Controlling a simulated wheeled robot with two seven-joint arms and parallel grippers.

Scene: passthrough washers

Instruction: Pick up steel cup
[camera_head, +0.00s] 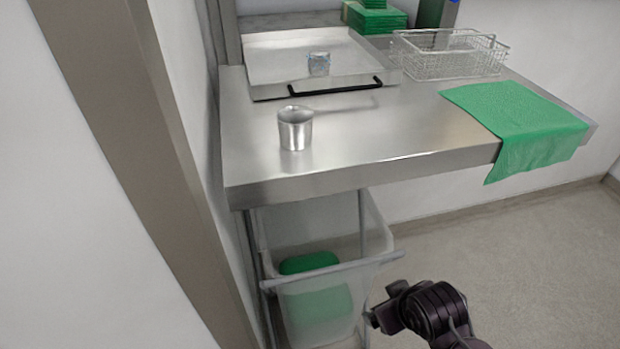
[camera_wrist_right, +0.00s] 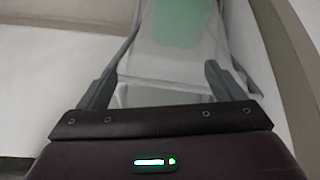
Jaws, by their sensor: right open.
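A shiny steel cup (camera_head: 295,130) stands upright on the steel table (camera_head: 420,150), left of its middle and near the front edge. My right gripper (camera_head: 375,318) is low in front of the table, beside the bin, well below and to the right of the cup. In the right wrist view, its two fingers (camera_wrist_right: 162,82) are spread apart with nothing held between them. The cup does not show in the right wrist view. My left gripper is in neither view.
Behind the cup is a steel tray (camera_head: 270,62) with a black handle and a small silvery cup (camera_head: 319,65). A wire basket (camera_head: 447,55) and a green cloth (camera_head: 515,120) lie to the right. A translucent bin (camera_head: 370,225) with green contents stands below the table. A wall post borders the left.

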